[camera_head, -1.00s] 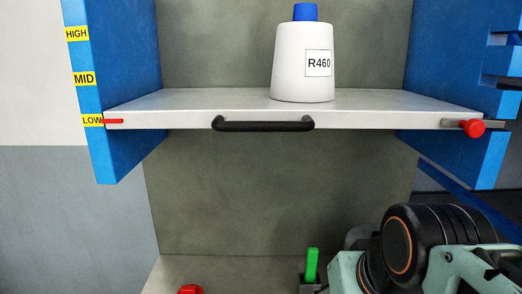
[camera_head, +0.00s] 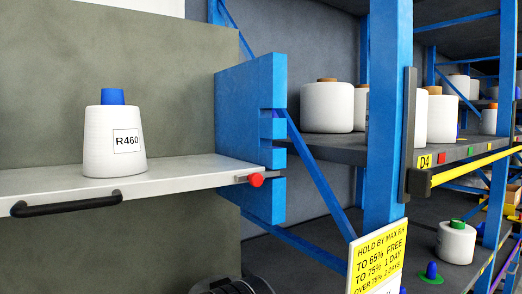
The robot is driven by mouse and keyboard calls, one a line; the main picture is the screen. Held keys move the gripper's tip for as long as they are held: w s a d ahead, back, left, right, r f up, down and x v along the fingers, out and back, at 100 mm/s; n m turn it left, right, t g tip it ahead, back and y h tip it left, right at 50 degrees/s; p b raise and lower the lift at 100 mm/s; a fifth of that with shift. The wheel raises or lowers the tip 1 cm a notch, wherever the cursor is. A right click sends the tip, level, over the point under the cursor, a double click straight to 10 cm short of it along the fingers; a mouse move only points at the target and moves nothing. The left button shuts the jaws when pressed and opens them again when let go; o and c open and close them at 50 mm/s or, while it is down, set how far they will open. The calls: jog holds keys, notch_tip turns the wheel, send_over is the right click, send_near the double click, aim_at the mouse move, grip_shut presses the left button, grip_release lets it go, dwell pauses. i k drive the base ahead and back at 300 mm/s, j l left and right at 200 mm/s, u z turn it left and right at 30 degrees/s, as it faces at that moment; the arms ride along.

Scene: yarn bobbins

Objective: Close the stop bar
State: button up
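A yellow bar (camera_head: 475,166), which looks like the stop bar, runs from a dark bracket (camera_head: 418,183) on a blue upright out past the right picture edge. It lies just below and in front of the shelf edge with the yellow D4 label (camera_head: 425,161). Its far end is cut off, and I cannot tell whether it is latched. My gripper is not in view; only a dark, rounded part of my arm shows at the bottom.
Several white bobbins stand on the rack. A yellow humidity sign (camera_head: 377,262) hangs in front. A green-topped bobbin (camera_head: 456,242) stands lower right.

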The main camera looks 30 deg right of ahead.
aim_at(420, 181)
jog(key=k+z, duration=0.15)
jog(key=z, duration=0.2)
jog(key=k+z, duration=0.1)
jog(key=z, duration=2.05)
jog(key=i+l, duration=0.25)
jog(key=i, duration=0.15)
jog(key=i+l+u, duration=0.1)
jog(key=i+l, duration=0.15)
jog(key=i, duration=0.15)
